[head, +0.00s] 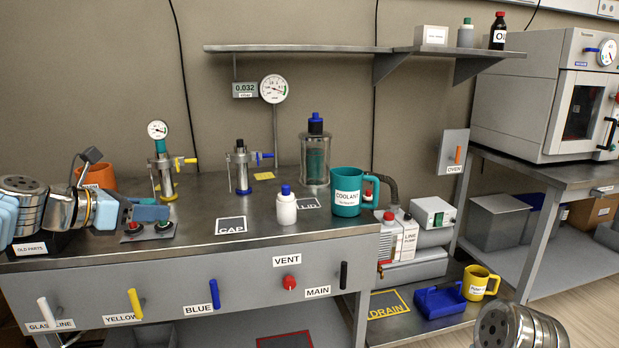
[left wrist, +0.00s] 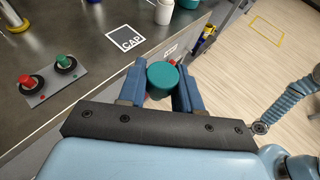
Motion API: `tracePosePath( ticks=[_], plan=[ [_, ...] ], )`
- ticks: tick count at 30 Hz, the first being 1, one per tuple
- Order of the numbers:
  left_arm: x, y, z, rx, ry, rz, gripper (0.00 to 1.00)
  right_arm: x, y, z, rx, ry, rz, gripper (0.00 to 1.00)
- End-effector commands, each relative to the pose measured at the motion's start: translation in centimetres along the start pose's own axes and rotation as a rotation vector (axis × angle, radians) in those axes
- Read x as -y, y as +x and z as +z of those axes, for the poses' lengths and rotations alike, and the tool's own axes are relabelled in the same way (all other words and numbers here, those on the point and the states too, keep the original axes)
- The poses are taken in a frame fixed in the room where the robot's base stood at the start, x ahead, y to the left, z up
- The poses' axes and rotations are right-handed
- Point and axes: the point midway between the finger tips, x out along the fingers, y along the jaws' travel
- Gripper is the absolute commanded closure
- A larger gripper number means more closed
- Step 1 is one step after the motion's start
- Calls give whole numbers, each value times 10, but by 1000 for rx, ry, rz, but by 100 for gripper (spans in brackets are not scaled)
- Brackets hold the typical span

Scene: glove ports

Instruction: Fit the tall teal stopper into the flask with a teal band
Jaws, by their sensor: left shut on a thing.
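My left gripper (head: 150,213) is over the left part of the steel bench, near the button box. In the left wrist view its two blue fingers (left wrist: 160,85) are shut on the teal stopper (left wrist: 163,75), whose round teal top shows between them. The stopper's lower part is hidden. In the head view the fingers largely hide the stopper. I cannot make out a flask with a teal band in either view. My right gripper is out of view; only part of my right arm shows at the lower right of the head view.
A button box (head: 148,232), CAP mat (head: 231,226), white bottle (head: 286,206), teal COOLANT mug (head: 347,193) and blue-capped glass vessel (head: 315,160) stand on the bench (head: 200,205). Valve stands (head: 164,175) are behind. Handles line the front panel. The bench around the CAP mat is clear.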

Motion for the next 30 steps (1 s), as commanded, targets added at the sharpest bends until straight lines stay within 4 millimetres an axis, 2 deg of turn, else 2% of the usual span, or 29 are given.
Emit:
tracePosePath(
  ticks=[8, 16, 21, 30],
  plan=[
    [1, 64, -23, -4, -44, 94, 99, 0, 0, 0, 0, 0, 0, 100],
    [15, 138, -60, -8, -103, 227, 99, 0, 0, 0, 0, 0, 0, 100],
    [20, 156, -69, -3, -118, 273, 99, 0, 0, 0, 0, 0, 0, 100],
    [26, 169, -78, -2, -131, 305, 99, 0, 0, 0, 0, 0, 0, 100]
  ],
)
